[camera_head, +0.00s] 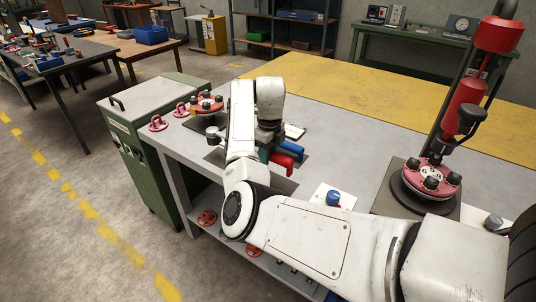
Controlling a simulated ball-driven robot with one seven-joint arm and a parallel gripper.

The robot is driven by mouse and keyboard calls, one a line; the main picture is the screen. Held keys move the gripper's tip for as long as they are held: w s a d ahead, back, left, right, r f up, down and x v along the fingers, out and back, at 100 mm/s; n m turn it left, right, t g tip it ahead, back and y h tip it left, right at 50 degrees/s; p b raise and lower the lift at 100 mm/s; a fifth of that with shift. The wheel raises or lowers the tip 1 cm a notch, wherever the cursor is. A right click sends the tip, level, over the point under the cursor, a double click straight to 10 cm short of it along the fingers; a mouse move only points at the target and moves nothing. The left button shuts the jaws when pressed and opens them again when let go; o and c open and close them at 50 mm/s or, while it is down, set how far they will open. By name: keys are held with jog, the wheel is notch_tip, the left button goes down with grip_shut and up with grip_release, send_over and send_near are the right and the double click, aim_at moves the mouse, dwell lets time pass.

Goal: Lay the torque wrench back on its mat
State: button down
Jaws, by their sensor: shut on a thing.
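My gripper (270,140) points down over the bench, just beyond my forearm. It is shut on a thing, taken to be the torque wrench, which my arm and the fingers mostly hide. Coloured grips show beside the fingers: a red one (282,159), a blue one (291,146) and a green bit at their left. I cannot tell which belongs to the wrench, or whether it touches the surface. A dark mat (280,183) lies on the bench below the grips, partly covered by my arm.
A red flanged piece (207,103) and pink rings (158,123) lie at the bench's left end. The bench middle (350,150) is clear.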

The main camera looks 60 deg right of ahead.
jog(key=shift+f+b, duration=2.25)
jog(key=shift+f, duration=1.1)
jog(key=c, duration=0.6)
grip_release()
jog(key=shift+f, duration=0.2)
notch_tip(320, 180, up, 11)
jog(key=shift+s+b, duration=0.15)
jog(key=shift+b, duration=0.3)
